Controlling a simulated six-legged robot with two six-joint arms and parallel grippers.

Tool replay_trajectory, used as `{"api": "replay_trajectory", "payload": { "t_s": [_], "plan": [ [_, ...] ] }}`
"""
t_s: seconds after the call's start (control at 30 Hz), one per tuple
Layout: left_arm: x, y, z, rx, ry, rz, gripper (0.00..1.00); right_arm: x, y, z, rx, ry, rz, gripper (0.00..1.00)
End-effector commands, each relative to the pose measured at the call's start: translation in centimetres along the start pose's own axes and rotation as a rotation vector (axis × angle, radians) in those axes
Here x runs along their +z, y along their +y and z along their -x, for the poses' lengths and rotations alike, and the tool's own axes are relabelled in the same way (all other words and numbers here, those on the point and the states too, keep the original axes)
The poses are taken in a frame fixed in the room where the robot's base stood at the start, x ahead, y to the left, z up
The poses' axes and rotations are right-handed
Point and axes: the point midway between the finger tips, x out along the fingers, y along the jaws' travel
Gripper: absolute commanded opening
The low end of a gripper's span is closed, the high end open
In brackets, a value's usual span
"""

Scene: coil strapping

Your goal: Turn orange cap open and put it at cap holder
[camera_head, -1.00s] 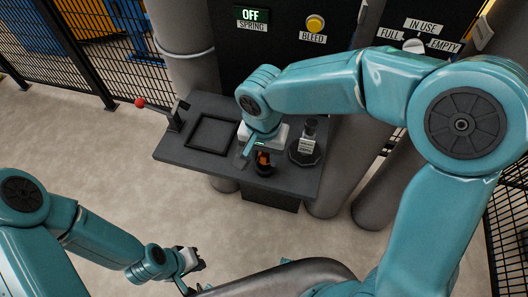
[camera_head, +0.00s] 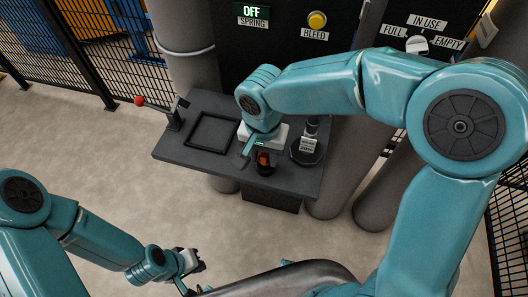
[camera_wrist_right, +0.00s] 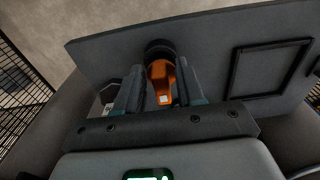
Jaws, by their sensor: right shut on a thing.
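The orange cap (camera_head: 264,158) sits on a dark round base at the front of the dark table. In the right wrist view the orange cap (camera_wrist_right: 162,82) lies between the two dark fingers of my right gripper (camera_wrist_right: 160,90), which is shut on it. In the head view my right gripper (camera_head: 257,150) reaches down over the table and partly hides the cap. My left gripper (camera_head: 192,264) hangs low at the front, away from the table; its finger opening is too small to judge. I cannot tell which fixture is the cap holder.
The table (camera_head: 170,147) carries a square raised frame (camera_head: 207,132), a red-knobbed lever (camera_head: 140,102) and a black round stand (camera_head: 306,151) with a labelled piece (camera_head: 308,143). Panels behind show OFF SPRING, a yellow BLEED button (camera_head: 317,20) and a FULL/IN USE/EMPTY knob (camera_head: 415,45). Pipes stand close behind.

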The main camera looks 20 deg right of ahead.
Motion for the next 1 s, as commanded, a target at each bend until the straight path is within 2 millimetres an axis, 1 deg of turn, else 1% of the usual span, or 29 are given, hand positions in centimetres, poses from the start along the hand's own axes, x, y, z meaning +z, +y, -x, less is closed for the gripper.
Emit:
{"api": "replay_trajectory", "payload": {
  "t_s": [0.03, 0.73, 0.77, 0.8, 0.83, 1.0],
  "plan": [
    [0.0, -0.1, -0.3, 0.0, 0.0, 0.0, 0.0, 0.0, 0.0, -0.3, 0.0, 0.0, 0.0, 0.0],
    [-0.1, -0.8, -2.2, 0.0, 0.0, 0.0, 0.0, 0.1, 0.0, -2.4, 0.0, 0.0, 0.0, 0.0],
    [0.0, -0.8, -2.1, 0.0, 0.0, 0.0, 0.0, 0.1, 0.0, -2.3, 0.0, 0.0, 0.0, 0.45],
    [0.0, -0.7, -2.0, 0.0, 0.0, 0.0, 0.0, 0.1, 0.0, -2.2, 0.0, 0.0, 0.0, 0.57],
    [0.0, -0.7, -2.0, 0.0, 0.0, 0.0, 0.0, 0.1, 0.0, -2.2, 0.0, 0.0, 0.0, 0.67],
    [0.0, -0.7, -2.0, 0.0, 0.0, 0.0, 0.0, 0.1, 0.0, -2.2, 0.0, 0.0, 0.0, 0.68]
  ]
}}
